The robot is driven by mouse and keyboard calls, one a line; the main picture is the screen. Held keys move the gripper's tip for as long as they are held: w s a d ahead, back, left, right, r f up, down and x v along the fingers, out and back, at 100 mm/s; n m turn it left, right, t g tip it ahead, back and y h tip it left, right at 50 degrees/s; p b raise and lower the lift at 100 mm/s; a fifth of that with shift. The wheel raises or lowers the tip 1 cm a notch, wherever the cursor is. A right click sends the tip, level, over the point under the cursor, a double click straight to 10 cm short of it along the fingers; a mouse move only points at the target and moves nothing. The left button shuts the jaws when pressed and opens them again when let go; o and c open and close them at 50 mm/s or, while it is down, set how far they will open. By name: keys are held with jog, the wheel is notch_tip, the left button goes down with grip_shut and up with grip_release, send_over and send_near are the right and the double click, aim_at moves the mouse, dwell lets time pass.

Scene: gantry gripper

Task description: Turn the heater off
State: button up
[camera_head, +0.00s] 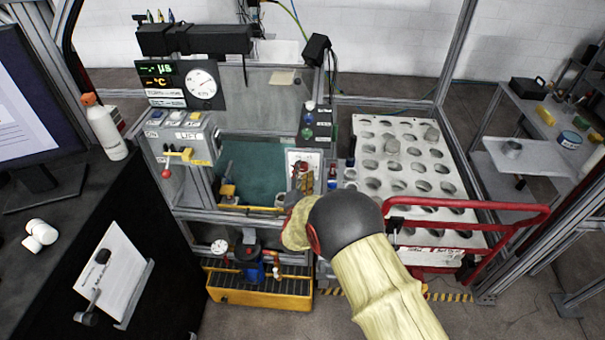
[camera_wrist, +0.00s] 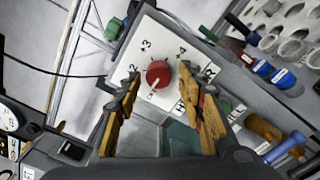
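The heater dial appears in the wrist view as a round red knob (camera_wrist: 158,73) on a white panel (camera_wrist: 150,40) marked with numbers such as 2, 3 and 4. A small pale mark shows at the knob's lower edge; I cannot tell its exact setting. My gripper (camera_wrist: 160,82) is open, with one yellow-and-black finger on each side of the knob in the picture. Nothing is between the fingers but the view of the knob, and I see no contact. In the head view the white panel (camera_head: 293,160) is partly visible beyond my arm, which hides most of the gripper.
A tray with many round holes (camera_head: 397,158) stands right of the panel, with a red rail (camera_head: 470,204) in front. Small bottles (camera_wrist: 262,67) sit close right of the panel. A control box with levers (camera_head: 182,137) is at left, and a yellow crate (camera_head: 258,297) is below.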

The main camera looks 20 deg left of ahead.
jog(key=shift+o, duration=0.2)
jog(key=shift+r, duration=0.1)
jog(key=v, duration=1.2)
